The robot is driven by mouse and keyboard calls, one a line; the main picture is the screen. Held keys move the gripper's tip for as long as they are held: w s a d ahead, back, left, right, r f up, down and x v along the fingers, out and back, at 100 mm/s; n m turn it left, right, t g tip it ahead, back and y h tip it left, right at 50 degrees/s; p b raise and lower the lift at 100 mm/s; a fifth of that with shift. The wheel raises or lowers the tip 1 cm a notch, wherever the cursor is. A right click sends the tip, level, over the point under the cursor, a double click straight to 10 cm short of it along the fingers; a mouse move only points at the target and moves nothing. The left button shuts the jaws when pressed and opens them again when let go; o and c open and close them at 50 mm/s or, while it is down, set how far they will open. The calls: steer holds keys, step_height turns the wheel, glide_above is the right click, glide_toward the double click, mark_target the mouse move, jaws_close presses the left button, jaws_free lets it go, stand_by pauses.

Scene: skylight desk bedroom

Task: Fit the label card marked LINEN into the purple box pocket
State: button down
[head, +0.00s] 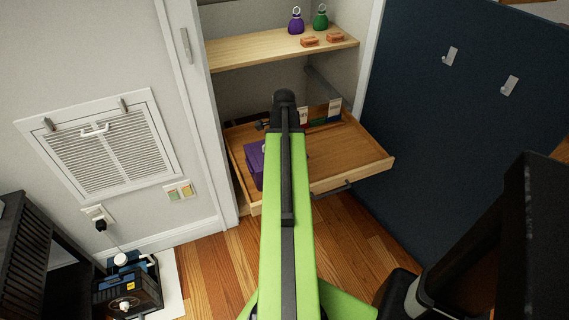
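A purple box (254,166) stands in the left part of the pulled-out wooden drawer (352,168). My green arm crosses in front of it and covers its right side, so its pocket cannot be made out. Upright cards, one white and red (304,117) and one white and green (334,110), stand at the back of the drawer. Their lettering is too small to read, so I cannot tell which is LINEN. My arm's black end is over the back of the drawer; the gripper fingers are hidden or too small to make out.
A shelf (270,48) above the drawer holds a purple weight (296,21), a green weight (320,17) and orange blocks (310,40). A dark blue door (455,130) stands open at right. The drawer's right part is clear.

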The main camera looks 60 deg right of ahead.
steer(key=shift+f, duration=0.4)
steer(key=c, duration=1.6)
jaws_free()
steer(key=shift+c, duration=0.2)
step_height(320, 180, up, 12)
steer(key=p, duration=1.2)
steer(key=shift+r+p, duration=0.25)
steer(key=shift+p, duration=0.05)
